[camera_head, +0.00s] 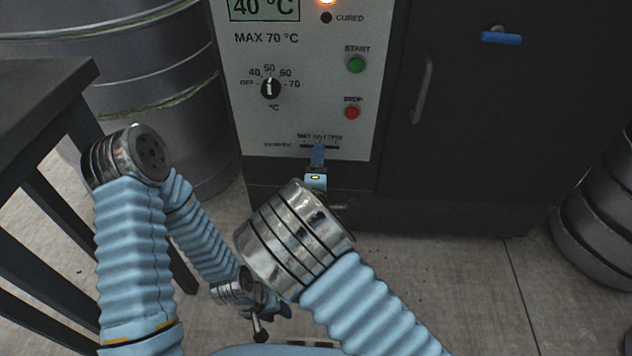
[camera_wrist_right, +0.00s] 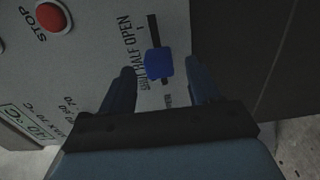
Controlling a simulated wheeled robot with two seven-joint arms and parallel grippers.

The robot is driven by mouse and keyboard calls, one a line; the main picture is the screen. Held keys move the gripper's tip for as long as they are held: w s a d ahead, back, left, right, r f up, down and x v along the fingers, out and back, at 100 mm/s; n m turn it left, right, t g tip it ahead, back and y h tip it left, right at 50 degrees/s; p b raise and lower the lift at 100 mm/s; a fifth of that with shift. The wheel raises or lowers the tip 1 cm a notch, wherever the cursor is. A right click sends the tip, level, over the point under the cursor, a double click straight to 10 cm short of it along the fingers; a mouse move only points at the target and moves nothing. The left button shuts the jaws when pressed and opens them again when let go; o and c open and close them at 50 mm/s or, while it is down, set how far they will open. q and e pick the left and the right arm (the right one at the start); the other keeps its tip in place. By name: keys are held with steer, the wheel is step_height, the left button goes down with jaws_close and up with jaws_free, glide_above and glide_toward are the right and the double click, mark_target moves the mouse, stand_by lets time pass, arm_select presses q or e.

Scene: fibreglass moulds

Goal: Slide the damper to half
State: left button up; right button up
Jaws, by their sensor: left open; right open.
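The damper is a blue slider knob (camera_wrist_right: 158,63) on a dark slot (camera_wrist_right: 152,28) in the wrist view. Labels SHUT, HALF and OPEN run beside the slot. The knob is around the middle, near HALF; I cannot tell its exact mark. My right gripper (camera_head: 317,166) is open at the panel's bottom, in front of the slot. In the wrist view its fingers stand on either side of the knob, with gaps visible. In the head view it mostly hides the knob. My left gripper (camera_head: 259,324) is open and empty, low over the floor, away from the panel.
The control panel (camera_head: 285,125) carries a dial (camera_head: 270,88), a green START button (camera_head: 356,64) and a red STOP button (camera_head: 352,112). A dark door with a handle (camera_head: 423,88) is at right. A dark table (camera_head: 40,90) and metal drums (camera_head: 120,60) stand at left.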

steer(key=s, duration=1.2)
steer(key=shift+d, duration=0.1)
steer(key=s+d+f+m+g+p, duration=0.2)
steer(key=d+f+m+g, duration=0.35)
steer(key=f, duration=0.25)
steer(key=s+d+f+m+g+p, duration=0.25)
steer(key=d+f+m+g, duration=0.2)
steer(key=d+f, duration=0.3)
steer(key=s+d+f+m+g+y+p, duration=0.1)
steer(key=s+m+g+y, duration=0.1)
steer(key=s+m, duration=0.3)
steer(key=s+d+f+m+g+y+p, duration=0.1)
steer(key=s+m+g+y+p, duration=0.1)
steer(key=s+m+g, duration=0.2)
steer(key=s+g, duration=0.1)
steer(key=s, duration=0.2)
steer(key=shift+s+d+f+m, duration=0.15)
steer(key=shift+s+d+m, duration=0.1)
steer(key=shift+m, duration=0.15)
